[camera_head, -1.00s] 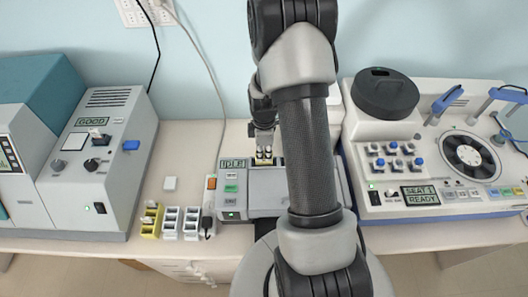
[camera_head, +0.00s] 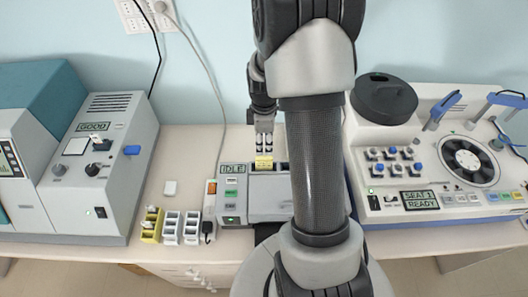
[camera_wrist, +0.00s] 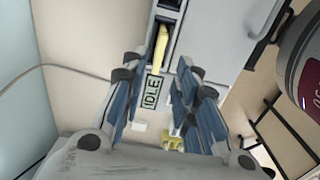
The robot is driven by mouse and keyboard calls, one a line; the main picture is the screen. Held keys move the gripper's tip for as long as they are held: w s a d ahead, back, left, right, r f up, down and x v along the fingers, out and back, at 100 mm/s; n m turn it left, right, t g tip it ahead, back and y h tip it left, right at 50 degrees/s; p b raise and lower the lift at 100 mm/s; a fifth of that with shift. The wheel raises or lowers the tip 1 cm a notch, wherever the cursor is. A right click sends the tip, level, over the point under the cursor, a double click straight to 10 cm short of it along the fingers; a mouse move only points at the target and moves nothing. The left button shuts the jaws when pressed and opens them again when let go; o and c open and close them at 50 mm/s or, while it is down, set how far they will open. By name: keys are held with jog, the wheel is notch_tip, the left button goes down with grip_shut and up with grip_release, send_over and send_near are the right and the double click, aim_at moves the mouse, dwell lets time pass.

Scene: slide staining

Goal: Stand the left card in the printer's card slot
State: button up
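The printer (camera_head: 232,205) stands at mid-bench with a screen reading IDLE. A yellow card (camera_head: 264,162) stands in the slot at the printer's back left; it also shows in the wrist view (camera_wrist: 159,48), its lower part hidden in the slot. My gripper (camera_head: 264,146) is just above the card, apart from it. In the wrist view my gripper (camera_wrist: 160,75) is open, its finger pads spread to both sides with nothing between them.
A yellow rack (camera_head: 151,226) and two white racks (camera_head: 181,228) stand left of the printer. A small white block (camera_head: 170,184) lies behind them. A grey machine (camera_head: 105,165) is at left, another machine (camera_head: 430,195) at right.

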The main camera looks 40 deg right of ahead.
jog(key=s+a+r+m+t, duration=0.15)
jog(key=a+r, duration=0.25)
jog(key=r, duration=0.4)
jog(key=s+a+r+m, duration=0.1)
jog(key=a+r+m, duration=0.1)
jog(key=a+r, duration=0.45)
jog(key=s+a+r+m+t, duration=0.1)
jog(key=s+a+r+m, duration=0.2)
jog(key=s, duration=0.4)
jog(key=s+a+r+m+t, duration=0.2)
jog(key=s+a+r+m, duration=0.2)
jog(key=s, duration=0.4)
jog(key=shift+a+r, duration=0.9)
jog(key=shift+a, duration=0.3)
